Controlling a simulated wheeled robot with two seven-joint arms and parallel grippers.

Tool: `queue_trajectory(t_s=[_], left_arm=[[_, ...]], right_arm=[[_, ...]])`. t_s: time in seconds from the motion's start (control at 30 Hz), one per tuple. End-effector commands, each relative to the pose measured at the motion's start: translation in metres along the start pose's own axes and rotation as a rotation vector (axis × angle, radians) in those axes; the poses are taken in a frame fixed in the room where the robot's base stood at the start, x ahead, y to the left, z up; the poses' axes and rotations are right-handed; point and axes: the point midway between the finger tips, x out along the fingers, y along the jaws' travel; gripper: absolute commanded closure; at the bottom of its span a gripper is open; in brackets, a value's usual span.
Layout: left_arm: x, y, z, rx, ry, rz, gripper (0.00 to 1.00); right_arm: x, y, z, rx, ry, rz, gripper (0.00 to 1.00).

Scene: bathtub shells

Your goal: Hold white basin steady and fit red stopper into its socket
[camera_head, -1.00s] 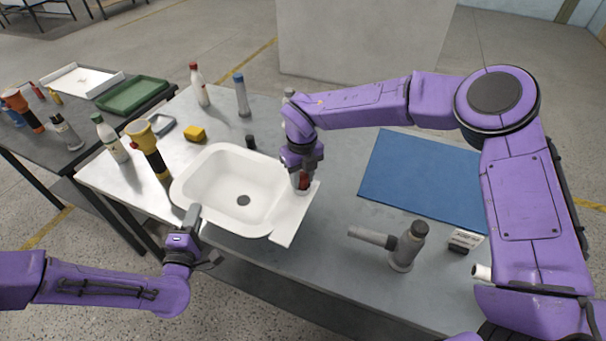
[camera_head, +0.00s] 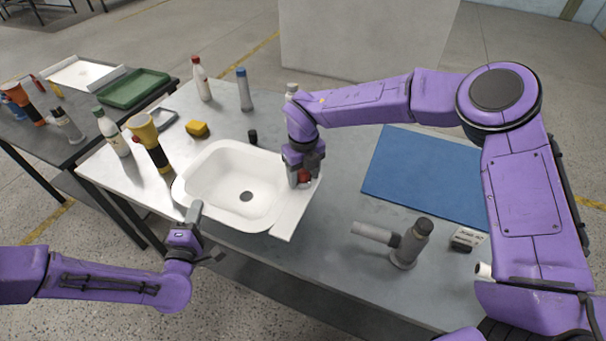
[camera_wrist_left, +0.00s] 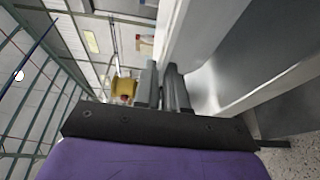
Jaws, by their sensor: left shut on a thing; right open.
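The white basin (camera_head: 215,172) sits on the grey table with a dark round drain hole (camera_head: 246,196) in its floor and a flat ledge (camera_head: 291,218) along its right side. My left gripper (camera_head: 194,212) is shut on the basin's near-left rim; its fingers (camera_wrist_left: 165,90) show close together at the white wall in the left wrist view. The red stopper (camera_head: 304,176) rests at the ledge's far part, just under my right gripper (camera_head: 299,182). My right gripper is open, pointing down around or beside the stopper; its fingers partly hide it. The socket at the stopper is hidden.
A blue mat (camera_head: 425,178) lies right. A grey pipe-like tool (camera_head: 405,245) stands near the front. A small black cap (camera_head: 252,136) is behind the basin.

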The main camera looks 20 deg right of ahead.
Motion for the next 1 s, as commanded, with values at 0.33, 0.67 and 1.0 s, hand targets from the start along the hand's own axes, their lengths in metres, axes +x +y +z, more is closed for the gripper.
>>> queue_trajectory(t_s=[0.33, 0.67, 1.0], left_arm=[[0.0, 0.001, -0.001, 0.0, 0.002, 0.002, 1.0], [0.0, 0.002, -0.001, 0.0, 0.002, 0.003, 1.0], [0.0, 0.002, -0.001, 0.0, 0.003, 0.004, 1.0]], right_arm=[[-0.042, 0.001, 0.002, 0.0, -0.007, 0.0, 0.41], [-0.12, 0.001, 0.002, -0.001, -0.005, -0.001, 0.41], [-0.135, 0.001, 0.001, -0.001, -0.002, 0.0, 0.41]])
